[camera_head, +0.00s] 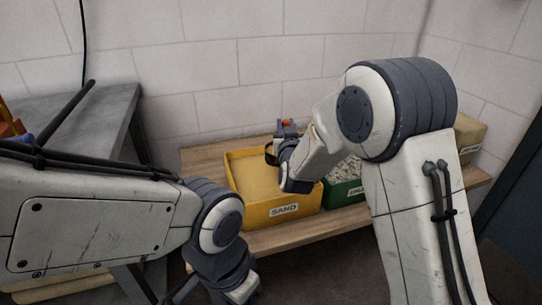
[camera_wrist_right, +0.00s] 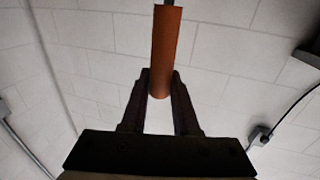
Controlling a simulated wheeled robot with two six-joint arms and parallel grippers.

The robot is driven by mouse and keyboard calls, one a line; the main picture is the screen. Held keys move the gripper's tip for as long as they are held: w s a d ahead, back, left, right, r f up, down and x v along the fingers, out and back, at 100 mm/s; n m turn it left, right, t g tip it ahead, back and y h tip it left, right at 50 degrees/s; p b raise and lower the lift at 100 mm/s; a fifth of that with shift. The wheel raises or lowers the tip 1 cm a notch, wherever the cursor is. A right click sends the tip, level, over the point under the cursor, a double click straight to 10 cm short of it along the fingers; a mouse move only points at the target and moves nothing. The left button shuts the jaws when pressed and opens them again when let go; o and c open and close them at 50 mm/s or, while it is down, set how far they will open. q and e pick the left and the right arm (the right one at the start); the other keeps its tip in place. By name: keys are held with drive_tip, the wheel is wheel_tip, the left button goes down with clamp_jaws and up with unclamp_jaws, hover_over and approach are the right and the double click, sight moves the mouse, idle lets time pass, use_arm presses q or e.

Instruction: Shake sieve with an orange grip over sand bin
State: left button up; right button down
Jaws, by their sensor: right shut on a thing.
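The orange grip (camera_wrist_right: 165,50) of the sieve stands between the fingers of my right gripper (camera_wrist_right: 160,90) in the right wrist view, and the gripper is shut on it. In the head view my right gripper (camera_head: 288,129) is at the back of the yellow sand bin (camera_head: 283,212), with a bit of orange showing at it. A dark curved edge (camera_head: 271,154) beside it, over the bin, may be the sieve's rim; my right arm hides most of the sieve. The bin holds sand (camera_head: 254,178) and has a "SAND" label. My left arm's fingers are out of the picture.
A green bin (camera_head: 343,190) of pale gravel stands right of the sand bin, partly behind my right arm. Both stand on a wooden bench (camera_head: 270,240). A tan block-like thing (camera_head: 468,134) is at the bench's right end. A grey table (camera_head: 95,115) is at the left; a block wall is behind.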

drive_tip(key=shift+a+r, duration=0.1)
drive_tip(key=a, duration=0.5)
drive_tip(key=shift+a+p, duration=0.3)
drive_tip(key=shift+a, duration=0.1)
drive_tip(key=d+b, duration=0.1)
drive_tip(key=d, duration=0.5)
drive_tip(key=shift+b, duration=0.4)
drive_tip(key=a, duration=0.6)
drive_tip(key=shift+p, duration=0.4)
